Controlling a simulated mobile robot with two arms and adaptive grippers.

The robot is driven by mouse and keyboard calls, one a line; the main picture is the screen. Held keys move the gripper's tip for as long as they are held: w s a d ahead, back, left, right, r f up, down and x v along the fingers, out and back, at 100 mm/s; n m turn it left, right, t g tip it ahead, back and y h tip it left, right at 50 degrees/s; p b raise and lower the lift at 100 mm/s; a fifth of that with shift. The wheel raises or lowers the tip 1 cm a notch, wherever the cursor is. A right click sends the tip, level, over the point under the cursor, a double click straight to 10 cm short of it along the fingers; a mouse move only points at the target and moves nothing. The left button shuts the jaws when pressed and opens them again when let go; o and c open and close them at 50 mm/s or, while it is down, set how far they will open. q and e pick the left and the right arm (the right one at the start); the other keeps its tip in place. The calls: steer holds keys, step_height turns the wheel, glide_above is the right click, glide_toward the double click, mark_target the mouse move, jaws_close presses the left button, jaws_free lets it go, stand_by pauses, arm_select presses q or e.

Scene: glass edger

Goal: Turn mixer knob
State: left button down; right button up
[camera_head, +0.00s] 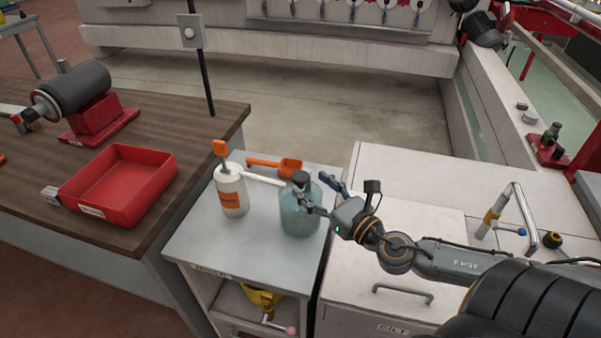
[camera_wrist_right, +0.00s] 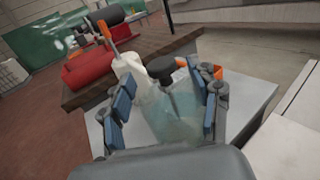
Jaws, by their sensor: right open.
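A clear blue-green jar (camera_head: 300,216) stands upright on the light grey cart top. It has a black knob-like cap (camera_head: 300,178), which I take to be the mixer knob. My right gripper (camera_head: 312,187) comes in from the right and is open, its fingers close to the jar's upper part. In the right wrist view, the black knob (camera_wrist_right: 161,67) and the jar (camera_wrist_right: 178,112) show between the spread blue-padded fingers of the gripper (camera_wrist_right: 167,98). I cannot tell whether a finger touches the jar. My left gripper is not in view.
A white bottle (camera_head: 232,192) with an orange top stands left of the jar. An orange scoop (camera_head: 288,167) lies behind it. A red tray (camera_head: 122,187) sits on the wooden bench (camera_head: 212,122). A white cabinet with a faucet (camera_head: 492,214) stands to the right.

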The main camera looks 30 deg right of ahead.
mark_target(306, 179)
steer(key=w, duration=0.3)
steer(key=shift+w+a+r+p, duration=0.1)
steer(key=shift+p, duration=0.3)
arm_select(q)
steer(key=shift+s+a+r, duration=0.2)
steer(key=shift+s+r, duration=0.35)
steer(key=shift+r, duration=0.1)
arm_select(e)
steer(key=shift+w+a, duration=0.15)
steer(key=shift+w, duration=0.7)
